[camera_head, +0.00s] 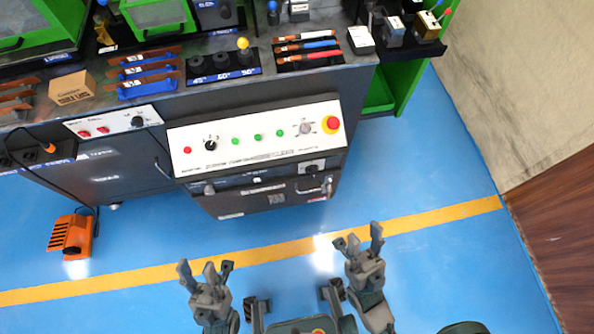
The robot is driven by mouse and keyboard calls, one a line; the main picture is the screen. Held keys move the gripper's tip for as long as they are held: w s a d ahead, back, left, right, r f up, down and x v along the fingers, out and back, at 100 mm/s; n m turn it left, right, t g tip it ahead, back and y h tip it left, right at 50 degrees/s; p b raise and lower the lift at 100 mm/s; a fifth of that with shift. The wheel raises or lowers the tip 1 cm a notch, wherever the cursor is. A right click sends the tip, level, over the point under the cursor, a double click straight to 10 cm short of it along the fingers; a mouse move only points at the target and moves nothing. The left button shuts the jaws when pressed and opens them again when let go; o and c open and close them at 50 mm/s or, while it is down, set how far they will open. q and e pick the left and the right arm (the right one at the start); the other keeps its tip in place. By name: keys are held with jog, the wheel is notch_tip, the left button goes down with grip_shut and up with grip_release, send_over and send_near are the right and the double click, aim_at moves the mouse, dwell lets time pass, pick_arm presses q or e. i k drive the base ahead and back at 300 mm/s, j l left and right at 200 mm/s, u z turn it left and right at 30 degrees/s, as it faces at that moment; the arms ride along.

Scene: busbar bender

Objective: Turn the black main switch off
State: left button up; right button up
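A white control panel (265,150) on the front of the dark machine cabinet carries a black rotary knob (211,145) near its left end. Another dark rotary switch (312,169) sits on a small light plate below the panel's right part. A third dark knob (137,122) is on the smaller white panel to the left. I cannot read which one is labelled as the main switch. My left gripper (206,267) and my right gripper (359,239) are both over the blue floor in front of the cabinet, fingers spread, empty and apart from it.
The white panel also has a red button, green buttons, a grey knob and a red emergency stop (331,124) on yellow. An orange foot pedal (72,235) stands on the floor at left. Tools and a cardboard box (72,88) lie on the bench. The floor before the cabinet is clear.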

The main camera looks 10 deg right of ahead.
aim_at(312, 170)
jog(key=k+l, duration=0.1)
jog(key=l, duration=1.1)
jog(key=k+l, duration=0.15)
jog(key=l, duration=0.45)
jog(key=u, duration=0.05)
